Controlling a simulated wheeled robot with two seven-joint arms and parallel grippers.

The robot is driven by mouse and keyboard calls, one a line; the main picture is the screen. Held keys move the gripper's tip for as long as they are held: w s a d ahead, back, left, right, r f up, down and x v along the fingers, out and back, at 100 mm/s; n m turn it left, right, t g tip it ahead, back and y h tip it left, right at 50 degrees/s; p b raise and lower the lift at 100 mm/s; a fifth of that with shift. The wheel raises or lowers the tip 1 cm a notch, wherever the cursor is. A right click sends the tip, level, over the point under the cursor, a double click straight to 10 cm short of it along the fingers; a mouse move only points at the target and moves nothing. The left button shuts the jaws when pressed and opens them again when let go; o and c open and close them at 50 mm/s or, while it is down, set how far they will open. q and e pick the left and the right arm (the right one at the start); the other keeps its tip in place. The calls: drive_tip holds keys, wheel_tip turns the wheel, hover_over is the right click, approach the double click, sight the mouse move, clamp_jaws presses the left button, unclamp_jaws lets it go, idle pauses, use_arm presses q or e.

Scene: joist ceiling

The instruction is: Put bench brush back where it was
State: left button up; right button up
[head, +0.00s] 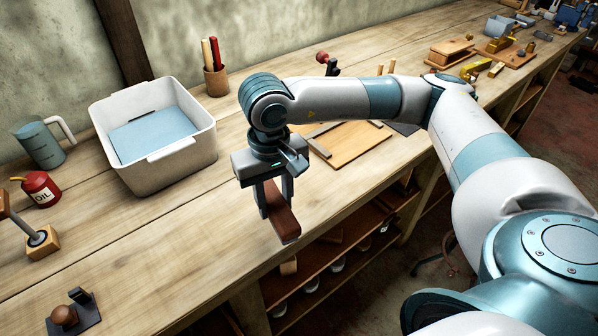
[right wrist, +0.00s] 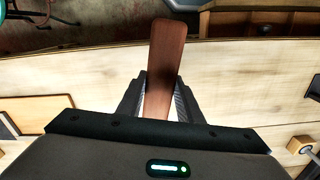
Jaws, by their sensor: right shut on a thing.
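The bench brush (head: 283,218) shows as a reddish-brown wooden piece hanging at the front edge of the workbench. My right gripper (head: 275,198) points down and is shut on it. In the right wrist view the brush (right wrist: 164,70) stands between the two dark fingers (right wrist: 162,98), its flat wooden end reaching out past them. No bristles can be made out. Whether the brush touches the bench top, I cannot tell. My left gripper is not in view.
A white bin (head: 152,140) with a blue bottom, a blue-grey jug (head: 40,145), a red oil can (head: 41,188) and a pencil cup (head: 216,80) stand to the left and back. A wooden board (head: 350,143) lies behind my arm.

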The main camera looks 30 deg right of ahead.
drive_tip(key=d+r+m, duration=0.2)
drive_tip(key=d+m, duration=0.5)
drive_tip(key=m, duration=0.1)
drive_tip(key=w+d+r+m, duration=0.1)
drive_tip(key=d+r+m, duration=0.2)
drive_tip(key=d+m, duration=0.4)
drive_tip(key=shift+d+m, duration=0.4)
drive_tip(key=shift+d, duration=0.1)
drive_tip(key=shift+w, duration=0.1)
drive_tip(key=w+f+p, duration=0.2)
drive_tip(key=w, duration=0.2)
drive_tip(key=w+f+p, duration=0.2)
drive_tip(key=w, duration=0.1)
drive_tip(key=w+f+p, duration=0.1)
drive_tip(key=w+f, duration=0.2)
drive_tip(key=w, duration=0.1)
drive_tip(key=shift+w+a+p, duration=0.25)
drive_tip(key=shift+w+p, duration=0.05)
drive_tip(key=shift+p, duration=0.1)
